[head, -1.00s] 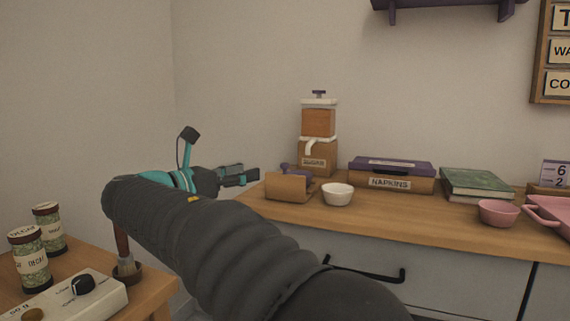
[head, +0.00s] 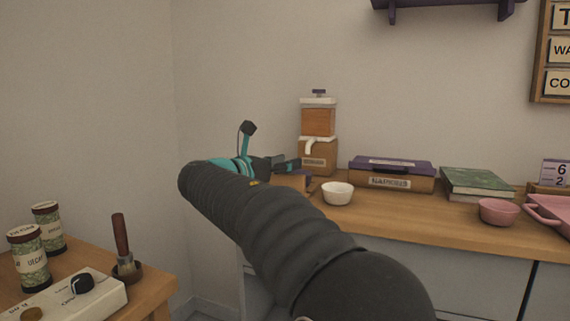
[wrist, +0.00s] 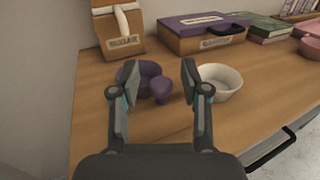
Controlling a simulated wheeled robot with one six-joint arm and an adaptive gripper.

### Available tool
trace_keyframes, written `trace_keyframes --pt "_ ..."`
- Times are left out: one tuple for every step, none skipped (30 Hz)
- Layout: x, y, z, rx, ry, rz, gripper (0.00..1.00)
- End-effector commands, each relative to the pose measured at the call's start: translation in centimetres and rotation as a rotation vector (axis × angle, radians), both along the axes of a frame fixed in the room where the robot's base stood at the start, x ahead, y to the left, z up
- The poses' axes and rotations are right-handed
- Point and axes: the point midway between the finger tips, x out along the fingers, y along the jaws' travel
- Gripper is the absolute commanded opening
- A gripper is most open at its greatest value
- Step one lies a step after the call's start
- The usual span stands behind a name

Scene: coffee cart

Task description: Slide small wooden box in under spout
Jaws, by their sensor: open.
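The sugar dispenser (head: 318,154) stands at the back of the counter with a white spout (head: 311,145); the spout also shows in the wrist view (wrist: 122,21). My gripper (head: 287,164) is open and empty, above the counter's left end, in front of the dispenser. In the wrist view its fingers (wrist: 156,68) are spread on either side of a purple bowl (wrist: 132,73) and a smaller purple item (wrist: 162,90).
A white bowl (head: 337,194) sits just right of my gripper. The napkins box (head: 390,184), a green book (head: 477,183) and a pink bowl (head: 498,212) stand further right. A side table with jars (head: 28,259) and a brush (head: 122,250) is at left.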

Motion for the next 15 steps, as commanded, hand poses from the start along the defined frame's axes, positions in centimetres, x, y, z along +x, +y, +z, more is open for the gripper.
trace_keyframes --pt "0.01 -0.01 0.0 0.0 0.0 0.0 0.46" --pt "0.0 0.0 0.0 0.0 0.0 0.0 0.46" --pt "0.0 0.0 0.0 0.0 0.0 0.0 0.46" --pt "0.0 0.0 0.0 0.0 0.0 0.0 0.46" --pt "0.0 0.0 0.0 0.0 0.0 0.0 0.43" --pt "0.0 0.0 0.0 0.0 0.0 0.0 0.33" --pt "-0.01 -0.01 0.0 0.0 0.0 0.0 0.26" --pt "-0.01 -0.01 0.0 0.0 0.0 0.0 0.18" --pt "-0.01 -0.01 0.0 0.0 0.0 -0.001 0.08" --pt "-0.01 -0.01 0.0 0.0 0.0 -0.001 0.01" --pt "-0.01 -0.01 0.0 0.0 0.0 -0.001 0.0" --pt "-0.01 0.0 0.0 0.0 0.0 -0.001 0.0" --pt "-0.01 0.0 -0.01 0.0 0.0 -0.001 0.0" --pt "-0.01 0.0 -0.01 0.0 0.0 0.0 0.0" --pt "-0.01 0.01 -0.01 0.0 0.0 0.0 0.0"
